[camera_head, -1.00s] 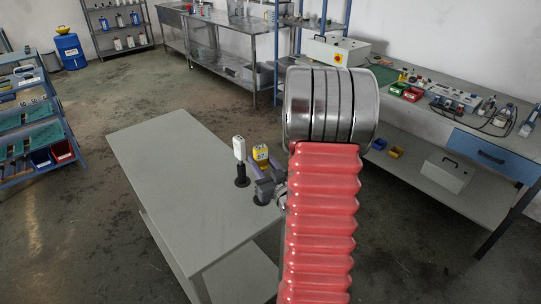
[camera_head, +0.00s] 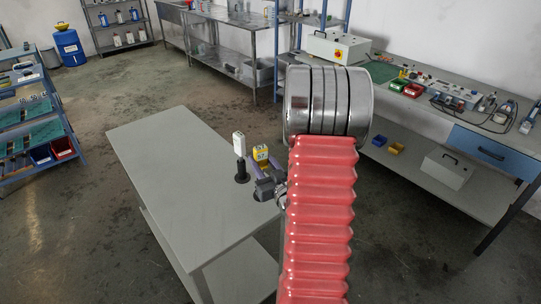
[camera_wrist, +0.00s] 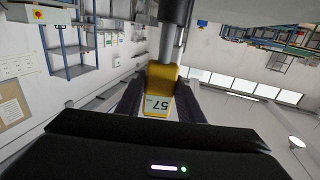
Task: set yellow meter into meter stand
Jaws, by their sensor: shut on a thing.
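The yellow meter (camera_head: 261,153), marked 57, is upright between the purple fingers of my gripper (camera_head: 264,164), above the right part of the grey table. My gripper is shut on it. In the wrist view the yellow meter (camera_wrist: 158,104) shows between the two dark fingers, with a grey rod-like part beyond it. A white meter (camera_head: 239,144) stands upright on a black stand (camera_head: 242,171) just to the left. A dark round base (camera_head: 259,197) shows below my gripper, mostly hidden by it. I cannot tell whether the yellow meter touches a stand.
The grey table (camera_head: 180,180) is clear on its left and front. A workbench (camera_head: 480,135) with devices and bins stands to the right. A blue-framed shelf (camera_head: 40,130) stands at the far left. My red arm hides the middle right.

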